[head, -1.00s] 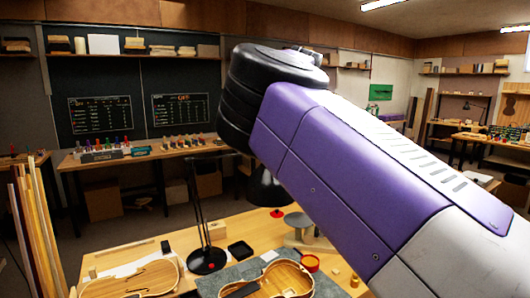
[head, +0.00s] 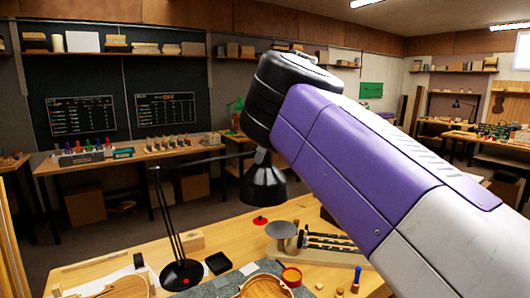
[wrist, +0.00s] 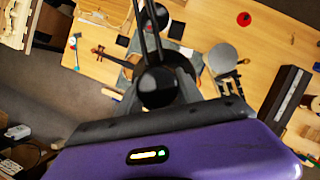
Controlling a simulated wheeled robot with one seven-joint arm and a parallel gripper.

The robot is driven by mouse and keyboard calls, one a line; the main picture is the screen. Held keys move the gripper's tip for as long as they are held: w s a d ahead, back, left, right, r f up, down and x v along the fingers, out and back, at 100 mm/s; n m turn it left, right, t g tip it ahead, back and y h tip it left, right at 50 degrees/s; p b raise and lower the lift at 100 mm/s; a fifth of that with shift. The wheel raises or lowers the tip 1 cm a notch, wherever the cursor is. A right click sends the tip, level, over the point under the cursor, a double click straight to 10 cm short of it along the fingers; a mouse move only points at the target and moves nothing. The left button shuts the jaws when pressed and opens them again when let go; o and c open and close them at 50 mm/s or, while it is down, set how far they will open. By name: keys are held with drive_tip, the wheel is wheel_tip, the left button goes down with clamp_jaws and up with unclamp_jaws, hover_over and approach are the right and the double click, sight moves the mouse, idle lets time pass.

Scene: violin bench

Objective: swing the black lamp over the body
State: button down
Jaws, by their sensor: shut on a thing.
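The black lamp has a round base (head: 181,275) on the bench, a thin upright stem and an arm reaching right. Its black shade (head: 263,186) hangs above the bench beneath my wrist, pointing down. In the wrist view my gripper (wrist: 160,78) is shut on the black lamp (wrist: 157,88), its fingers either side of the shade. A violin body (head: 265,287) lies on the grey mat at the picture's bottom edge, partly cut off. The shade is above and farther back than this body.
Another violin body (head: 125,287) lies left of the lamp base. The bench's back middle is clear.

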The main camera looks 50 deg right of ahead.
drive_tip(key=shift+w+a, duration=0.1)
drive_tip(key=c, duration=0.8)
unclamp_jaws()
drive_tip(key=b+v, duration=0.1)
drive_tip(key=v, duration=0.7)
drive_tip(key=shift+f, duration=0.1)
